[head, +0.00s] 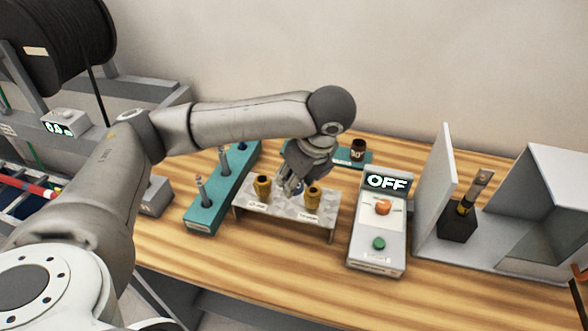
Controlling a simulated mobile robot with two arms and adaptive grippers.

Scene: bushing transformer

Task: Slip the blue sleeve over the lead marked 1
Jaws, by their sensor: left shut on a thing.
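My left gripper (291,187) reaches down over the grey rack (281,210) and is shut on the blue sleeve (299,187). Only a small dark blue patch of the sleeve shows at the fingers; the rest is hidden. I cannot tell whether it is still seated in the rack. Left of the rack, a teal base (203,222) carries upright grey leads, a near one (203,192) and a farther one (224,162). Their number marks are not readable here, so I cannot tell which is 1. My right gripper is not in view.
Two brass-coloured sleeves, left (262,186) and right (312,196), stand in the rack beside my gripper. A control box (377,240) reading OFF stands to the right, then an open grey enclosure (480,247). A teal block (367,162) with a dark cup is behind. The front tabletop is clear.

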